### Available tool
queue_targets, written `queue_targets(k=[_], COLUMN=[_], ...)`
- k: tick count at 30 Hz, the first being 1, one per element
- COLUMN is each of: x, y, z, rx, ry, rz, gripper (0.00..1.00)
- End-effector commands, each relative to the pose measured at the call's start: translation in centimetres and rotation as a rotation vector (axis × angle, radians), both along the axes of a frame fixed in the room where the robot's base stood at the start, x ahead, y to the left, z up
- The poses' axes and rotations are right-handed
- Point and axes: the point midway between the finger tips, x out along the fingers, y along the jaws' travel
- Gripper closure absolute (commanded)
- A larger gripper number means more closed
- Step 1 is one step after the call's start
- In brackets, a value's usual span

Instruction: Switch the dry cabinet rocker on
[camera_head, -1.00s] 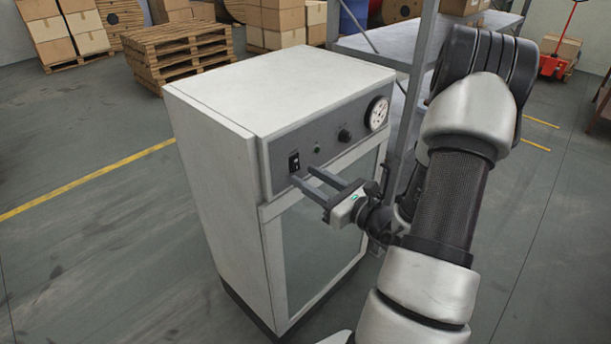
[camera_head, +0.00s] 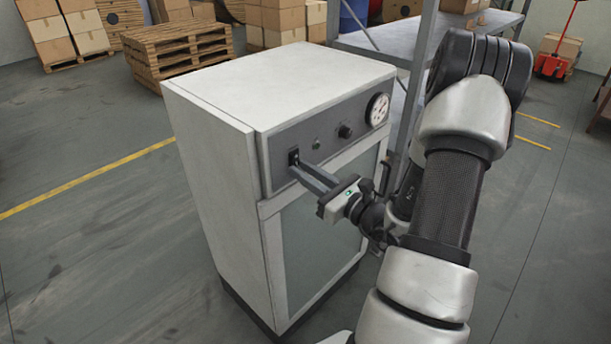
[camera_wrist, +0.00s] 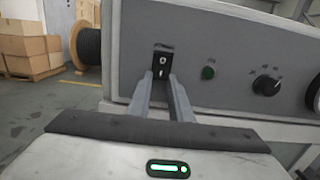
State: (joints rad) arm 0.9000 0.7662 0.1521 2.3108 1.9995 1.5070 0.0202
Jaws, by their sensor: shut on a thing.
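The dry cabinet (camera_head: 290,85) is a white box with a grey front panel and a glass door. Its black rocker (camera_head: 293,157) sits at the left end of the panel. The rocker also shows in the wrist view (camera_wrist: 162,62), with white marks on its face. My gripper (camera_head: 300,171) reaches the panel at the rocker. In the wrist view my two fingertips (camera_wrist: 162,78) are close together at the rocker's lower part, shut on it. The tips partly hide its lower edge. A lamp (camera_wrist: 208,72) right of the rocker looks green.
A black knob (camera_wrist: 267,85) and a round gauge (camera_head: 377,110) are farther right on the panel. A grey metal shelf (camera_head: 425,60) stands behind my arm. Pallets (camera_head: 180,50) and boxes are at the back. The floor left of the cabinet is clear.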

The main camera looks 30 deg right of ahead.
Motion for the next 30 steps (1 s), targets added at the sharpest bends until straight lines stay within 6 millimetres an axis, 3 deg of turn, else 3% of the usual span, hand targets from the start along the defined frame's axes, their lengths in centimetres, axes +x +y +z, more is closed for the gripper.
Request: queue_targets(k=[10,11,14,23,30], x=[0.1,0.1,0.1,-0.1,-2.9], y=[0.0,0.0,0.0,-0.1,-1.2], z=[-0.1,-0.1,-0.1,-0.1,-0.5], rx=[0.012,0.012,0.013,0.012,0.013], ry=[-0.035,-0.035,-0.035,-0.034,-0.032], rz=[0.000,0.000,0.000,-0.001,-0.006], gripper=[1.00,0.76,0.62,0.62,0.62])
